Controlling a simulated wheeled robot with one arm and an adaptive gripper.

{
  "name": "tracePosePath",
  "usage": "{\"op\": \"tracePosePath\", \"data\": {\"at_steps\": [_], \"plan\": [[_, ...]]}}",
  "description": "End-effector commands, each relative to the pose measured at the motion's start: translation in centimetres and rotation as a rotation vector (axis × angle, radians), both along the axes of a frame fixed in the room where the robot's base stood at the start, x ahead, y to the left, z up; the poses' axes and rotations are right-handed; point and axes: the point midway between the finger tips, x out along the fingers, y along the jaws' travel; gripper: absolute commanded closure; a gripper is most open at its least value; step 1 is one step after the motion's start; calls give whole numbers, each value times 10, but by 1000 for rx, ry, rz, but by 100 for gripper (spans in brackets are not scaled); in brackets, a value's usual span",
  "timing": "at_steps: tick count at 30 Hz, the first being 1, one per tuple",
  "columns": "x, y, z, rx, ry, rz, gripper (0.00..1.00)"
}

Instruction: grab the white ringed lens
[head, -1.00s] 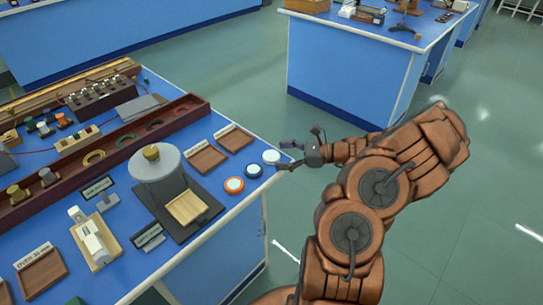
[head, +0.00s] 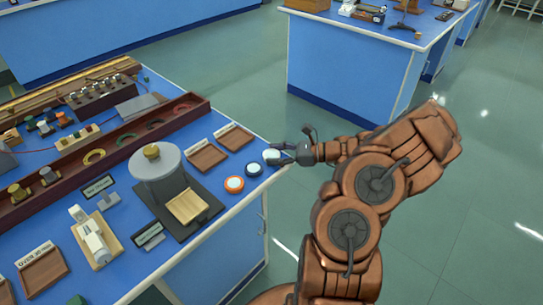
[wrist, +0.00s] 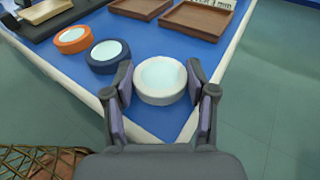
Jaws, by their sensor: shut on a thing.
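The white ringed lens (wrist: 160,80) is a short white ring with pale glass, near the corner of the blue bench. In the head view the white lens (head: 271,157) is partly hidden by my fingers. My gripper (head: 280,155) reaches in from the right, low over the bench corner. In the wrist view my gripper (wrist: 163,95) has one finger on each side of the white lens and is shut on it. The lens sits flat, and I see no clear gap under it.
A dark blue ringed lens (wrist: 108,56) stands close to the left, with an orange ringed lens (wrist: 73,40) beyond it. Wooden trays (wrist: 197,18) lie behind. The bench's pale edge (wrist: 225,75) is just right of my gripper, with open floor past it.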

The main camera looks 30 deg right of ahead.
Motion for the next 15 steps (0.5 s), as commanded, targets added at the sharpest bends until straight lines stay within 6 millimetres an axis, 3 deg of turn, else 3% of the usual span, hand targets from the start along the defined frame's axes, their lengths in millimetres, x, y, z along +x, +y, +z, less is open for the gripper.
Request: {"op": "tracePosePath", "data": {"at_steps": [10,15], "plan": [[0,0,2,0,0,0,79],[0,0,12,-1,-2,-1,79]]}}
